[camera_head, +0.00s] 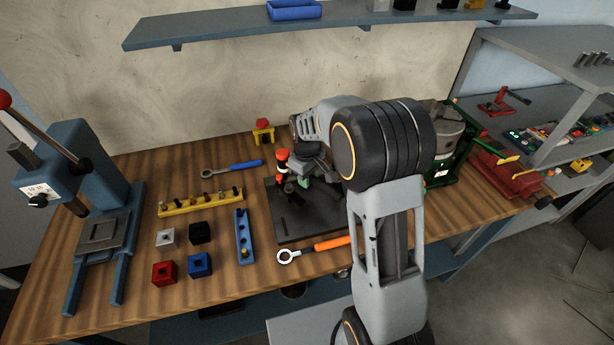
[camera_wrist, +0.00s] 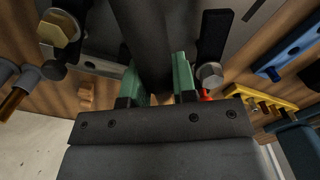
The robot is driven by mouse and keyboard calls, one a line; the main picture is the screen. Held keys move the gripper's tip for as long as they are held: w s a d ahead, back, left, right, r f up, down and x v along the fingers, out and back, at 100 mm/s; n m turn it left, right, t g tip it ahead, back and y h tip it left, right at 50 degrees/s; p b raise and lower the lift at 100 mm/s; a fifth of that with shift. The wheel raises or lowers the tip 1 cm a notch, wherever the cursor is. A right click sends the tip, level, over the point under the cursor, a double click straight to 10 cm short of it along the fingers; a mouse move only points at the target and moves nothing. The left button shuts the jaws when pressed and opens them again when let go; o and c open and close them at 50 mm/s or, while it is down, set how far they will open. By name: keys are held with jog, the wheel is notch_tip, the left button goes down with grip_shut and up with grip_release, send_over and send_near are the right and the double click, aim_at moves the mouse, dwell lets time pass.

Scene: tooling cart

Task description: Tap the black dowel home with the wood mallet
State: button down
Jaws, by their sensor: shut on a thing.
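My gripper (camera_head: 304,182) is low over a black base plate (camera_head: 290,222) on the bench, among clamps, one with a red-and-white handle (camera_head: 282,160). In the wrist view the green fingers of my gripper (camera_wrist: 158,82) are shut on a broad dark thing (camera_wrist: 150,40) that runs up between them. I cannot tell from its visible part whether it is the mallet or something else. I cannot make out the wood mallet's head or the black dowel in either view; my arm and gripper cover part of the plate.
Left of the plate are a blue bar (camera_head: 243,238), a yellow bar with pegs (camera_head: 200,201), several cubes (camera_head: 200,265) and a blue press (camera_head: 85,180). An orange-handled wrench (camera_head: 325,245) lies at the plate's front. A green machine (camera_head: 452,150) stands right. A shelf (camera_head: 330,27) overhangs behind.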

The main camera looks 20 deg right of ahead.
notch_tip(320, 180, down, 3)
jog(key=shift+f+b, duration=0.1)
jog(key=shift+b, duration=0.55)
jog(key=shift+r+p, duration=1.6)
jog(key=shift+r, duration=0.55)
jog(key=shift+r+p, duration=1.45)
jog(key=shift+r, duration=0.6)
